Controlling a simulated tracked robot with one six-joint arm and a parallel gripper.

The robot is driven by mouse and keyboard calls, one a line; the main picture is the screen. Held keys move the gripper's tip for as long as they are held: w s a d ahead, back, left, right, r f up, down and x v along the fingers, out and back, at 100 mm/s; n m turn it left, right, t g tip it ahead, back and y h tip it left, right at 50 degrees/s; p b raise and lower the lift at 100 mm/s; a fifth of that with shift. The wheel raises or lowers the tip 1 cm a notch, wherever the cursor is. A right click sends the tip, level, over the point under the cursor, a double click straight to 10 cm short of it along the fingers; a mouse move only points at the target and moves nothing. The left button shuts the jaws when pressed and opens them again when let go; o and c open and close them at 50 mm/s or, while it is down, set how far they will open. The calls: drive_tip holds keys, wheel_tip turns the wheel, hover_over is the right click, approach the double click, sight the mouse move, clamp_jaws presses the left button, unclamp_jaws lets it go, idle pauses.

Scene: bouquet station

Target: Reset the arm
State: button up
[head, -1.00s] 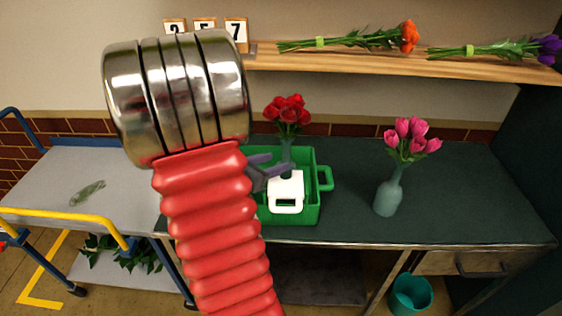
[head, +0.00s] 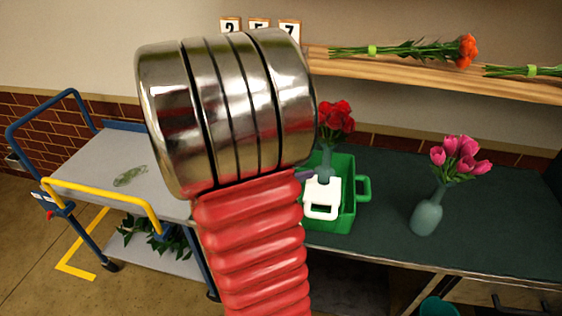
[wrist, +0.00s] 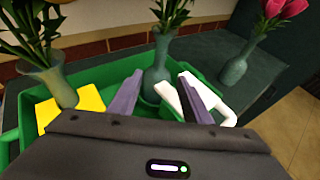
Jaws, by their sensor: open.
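The crate (head: 345,219) stands on the dark bench and holds a vase of red roses (head: 335,117) and a white handled object (head: 322,198). The wrist view also shows a yellow object (wrist: 88,100) and a second vase (wrist: 50,85) at left.
A vase of pink tulips (head: 427,216) stands right of the crate on the dark bench (head: 500,225). A shelf (head: 430,77) above carries flower bunches. A grey cart (head: 90,165) with blue and yellow rails is at left. A teal bucket (head: 438,307) shows below.

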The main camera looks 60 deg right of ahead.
idle(0.4)
drive_tip(key=w+a+r+m+t+y, duration=0.2)
drive_tip(key=w+a+m+t+y, duration=0.1)
drive_tip(key=a, duration=1.1)
drive_tip(key=w+a+r+m+t+y, duration=0.3)
drive_tip(key=w+a+m+t+y, duration=0.1)
drive_tip(key=a, duration=1.1)
drive_tip(key=w+a+r+m+t+y, duration=0.3)
drive_tip(key=w+a+m+t+y, duration=0.1)
drive_tip(key=a, duration=1)
drive_tip(key=shift+w+a+r+m+y, duration=0.2)
drive_tip(key=shift+w+a+m+y, duration=0.1)
drive_tip(key=shift+w+m+y, duration=0.55)
drive_tip(key=shift+s, duration=0.15)
drive_tip(key=shift+c, duration=0.2)
